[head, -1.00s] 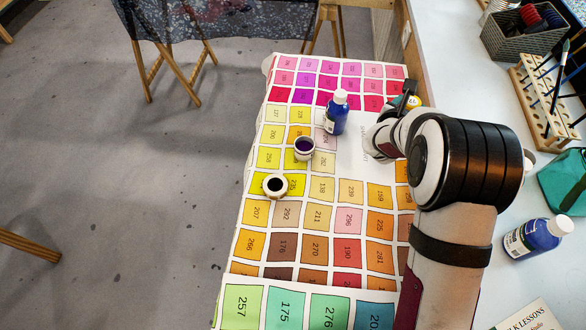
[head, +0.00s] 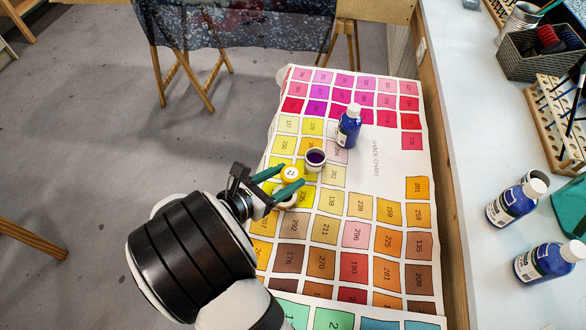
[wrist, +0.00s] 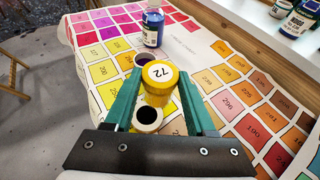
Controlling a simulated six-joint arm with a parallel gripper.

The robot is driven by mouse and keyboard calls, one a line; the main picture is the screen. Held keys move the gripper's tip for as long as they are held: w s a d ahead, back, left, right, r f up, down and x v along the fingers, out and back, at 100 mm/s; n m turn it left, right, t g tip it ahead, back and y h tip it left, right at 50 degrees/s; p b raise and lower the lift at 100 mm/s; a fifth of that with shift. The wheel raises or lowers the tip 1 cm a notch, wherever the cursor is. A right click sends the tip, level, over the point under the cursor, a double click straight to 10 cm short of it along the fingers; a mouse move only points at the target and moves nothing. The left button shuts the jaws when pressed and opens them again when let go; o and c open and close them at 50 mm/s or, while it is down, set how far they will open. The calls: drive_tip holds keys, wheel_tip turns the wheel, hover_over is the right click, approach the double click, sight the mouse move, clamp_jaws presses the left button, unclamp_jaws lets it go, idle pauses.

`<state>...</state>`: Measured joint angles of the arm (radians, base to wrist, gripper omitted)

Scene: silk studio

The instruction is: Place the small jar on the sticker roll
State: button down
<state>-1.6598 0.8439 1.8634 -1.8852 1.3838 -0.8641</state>
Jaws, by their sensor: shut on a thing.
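The small jar is yellow with a round white lid label reading 72 (head: 291,174); it also shows in the wrist view (wrist: 160,78). My gripper (head: 284,180) has its green fingers shut on the jar's sides and holds it upright. The white sticker roll (wrist: 147,127) with a dark hole lies on the chart, below and on the near side of the jar in the wrist view. In the head view the fingers and jar partly hide the roll (head: 287,204). I cannot tell whether jar and roll touch.
A white cup with purple inside (head: 316,159) stands just beyond the jar. A blue bottle (head: 349,126) stands behind it. The numbered colour chart (head: 370,190) covers the table. Two more blue bottles (head: 516,202) (head: 546,263) stand on the right-hand counter.

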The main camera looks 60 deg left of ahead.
drive_tip(key=f, duration=0.1)
drive_tip(key=a+f, duration=0.1)
drive_tip(key=f, duration=0.1)
drive_tip(key=s+f, duration=0.1)
drive_tip(key=f, duration=0.1)
drive_tip(key=shift+a, duration=0.2)
drive_tip(key=shift+f, duration=0.15)
drive_tip(key=shift+c, duration=1.2)
unclamp_jaws()
